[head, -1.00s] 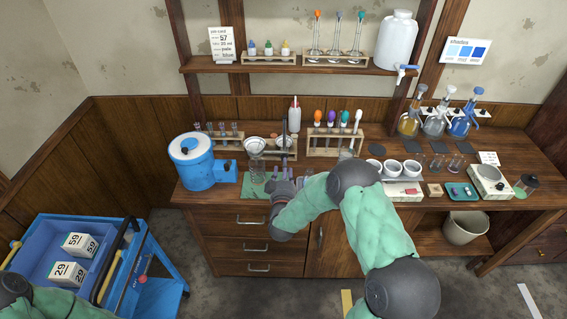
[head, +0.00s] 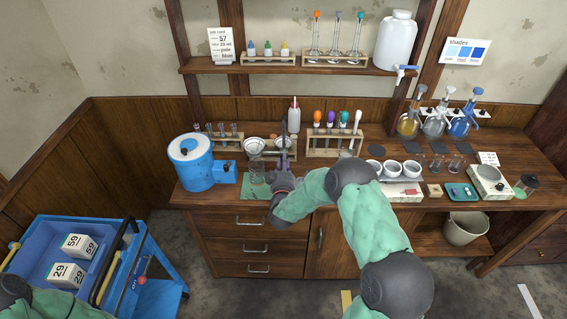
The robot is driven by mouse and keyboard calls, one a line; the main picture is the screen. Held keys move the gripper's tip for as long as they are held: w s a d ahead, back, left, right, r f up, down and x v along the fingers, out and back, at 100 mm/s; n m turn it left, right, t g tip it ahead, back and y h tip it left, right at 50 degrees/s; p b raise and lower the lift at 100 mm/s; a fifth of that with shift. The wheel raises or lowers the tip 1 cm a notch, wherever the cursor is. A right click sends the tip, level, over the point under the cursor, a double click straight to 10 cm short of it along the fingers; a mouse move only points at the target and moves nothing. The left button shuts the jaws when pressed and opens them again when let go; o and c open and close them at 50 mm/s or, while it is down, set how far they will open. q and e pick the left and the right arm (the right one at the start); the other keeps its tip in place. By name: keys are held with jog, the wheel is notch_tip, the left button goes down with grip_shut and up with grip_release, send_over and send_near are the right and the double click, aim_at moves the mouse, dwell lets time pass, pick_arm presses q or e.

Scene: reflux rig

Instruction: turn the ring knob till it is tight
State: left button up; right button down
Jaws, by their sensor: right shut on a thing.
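My right gripper (head: 283,168) is over the front edge of the bench, at the stand with the dark upright rod (head: 284,130). Its jaws are closed at the rod, on what looks like the ring knob; the knob itself is too small and covered to make out. A clear glass vessel (head: 256,166) stands just left of the gripper, by the green mat (head: 249,188). A white bowl-like piece (head: 254,145) sits above the glass. Only a part of my left arm shows at the bottom left; its gripper is out of view.
A blue drum (head: 191,163) stands to the left. A rack with colored-top droppers (head: 334,142) is right of the stand, with white cups (head: 393,168) beyond. A blue cart (head: 40,252) holds boxes at the lower left.

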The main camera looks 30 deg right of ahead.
jog(key=shift+d+f+m+b, duration=0.1)
jog(key=shift+m+b, duration=11.2)
jog(key=shift+b, duration=0.7)
jog(key=shift+s, duration=0.1)
jog(key=c, duration=1.1)
grip_release()
jog(key=shift+d, duration=0.1)
